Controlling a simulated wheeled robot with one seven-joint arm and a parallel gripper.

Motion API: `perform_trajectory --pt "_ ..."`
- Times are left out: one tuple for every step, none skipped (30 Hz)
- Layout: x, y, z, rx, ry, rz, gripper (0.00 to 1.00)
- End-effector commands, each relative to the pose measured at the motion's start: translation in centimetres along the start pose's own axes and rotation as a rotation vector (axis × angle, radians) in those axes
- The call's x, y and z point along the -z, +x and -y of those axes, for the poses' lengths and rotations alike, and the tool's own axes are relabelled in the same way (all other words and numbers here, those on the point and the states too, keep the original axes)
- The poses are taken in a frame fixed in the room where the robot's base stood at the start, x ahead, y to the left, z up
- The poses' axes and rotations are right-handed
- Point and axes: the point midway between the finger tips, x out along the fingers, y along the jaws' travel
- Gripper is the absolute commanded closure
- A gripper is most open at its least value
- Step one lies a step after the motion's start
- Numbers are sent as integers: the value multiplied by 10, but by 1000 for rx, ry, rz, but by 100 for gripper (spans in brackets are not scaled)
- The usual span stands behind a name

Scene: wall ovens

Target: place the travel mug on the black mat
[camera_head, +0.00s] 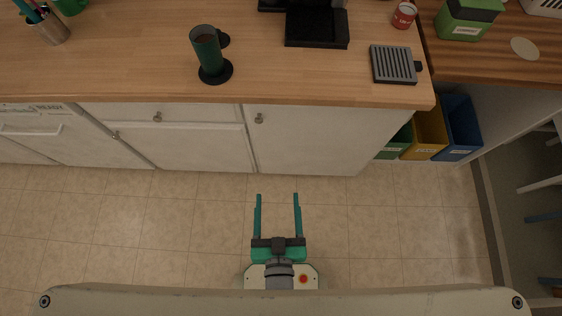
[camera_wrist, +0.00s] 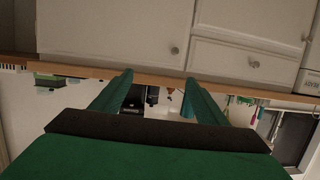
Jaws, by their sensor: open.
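The travel mug (camera_head: 206,50) is a tall dark green cup with an open top and a black part at its upper right side. It stands upright on the wooden counter, its foot on a round black disc (camera_head: 216,76) that looks like the black mat; I cannot tell whether this is instead the mug's own base. My gripper (camera_head: 278,197) is open and empty, over the floor in front of the cabinets, well apart from the mug. In the wrist view my teal fingers (camera_wrist: 158,82) point at the counter edge; the mug is not clear there.
A black coffee machine base (camera_head: 317,28) stands right of the mug. A grey ribbed plate (camera_head: 393,64) and a red can (camera_head: 404,15) are farther right. A utensil cup (camera_head: 48,27) stands at left. White cabinets (camera_head: 320,138) front the counter. Coloured bins (camera_head: 428,132) stand at right.

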Motion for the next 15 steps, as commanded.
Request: perform_trajectory --pt "-4 -16 -2 -9 1 5 32" --pt "-4 -24 -3 -13 1 2 32" --pt "-4 -32 -4 -17 1 -2 32" --pt "-4 -38 -4 -20 1 -6 32" --pt "-3 -43 -5 -22 1 -9 32" --pt "-3 -49 -6 -26 2 -11 32" --pt "-2 -53 -6 -29 2 -15 32" --pt "-2 -56 -7 -31 2 -16 32" --pt "-1 -58 -8 -33 2 -18 32" --pt "-1 -60 -8 -34 2 -21 32" --pt "-1 -61 -8 -34 2 -22 32" --pt "0 -62 -8 -35 2 -22 32" --pt "0 -62 -8 -35 2 -22 32" --pt "0 -62 -8 -35 2 -23 32" --pt "0 -62 -8 -35 2 -23 32"
